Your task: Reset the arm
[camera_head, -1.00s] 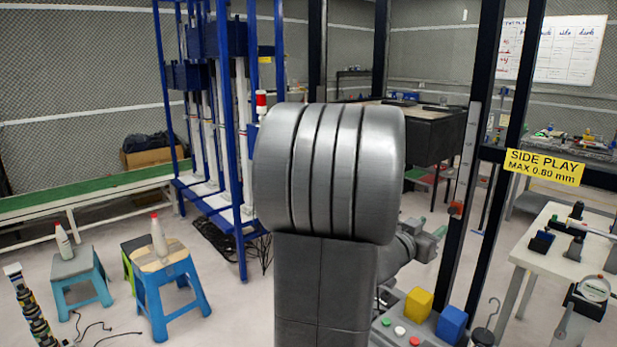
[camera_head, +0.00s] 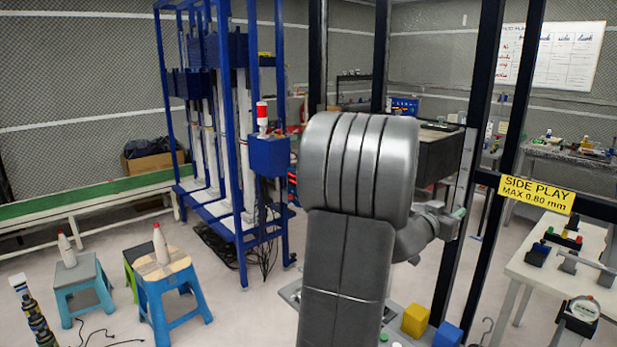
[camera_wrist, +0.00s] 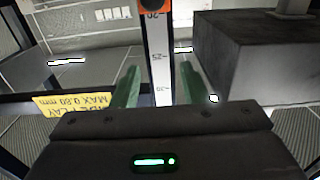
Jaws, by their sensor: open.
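My arm fills the middle of the head view, with a big grey rounded joint on top of an upright link.
A dark post frame with a yellow sign (camera_head: 537,194) stands at right, close to my gripper. A yellow block (camera_head: 415,320) and a blue block (camera_head: 447,335) sit low in front. A blue rack (camera_head: 240,160) and blue stools (camera_head: 168,285) stand left. A white table (camera_head: 560,270) is at right.

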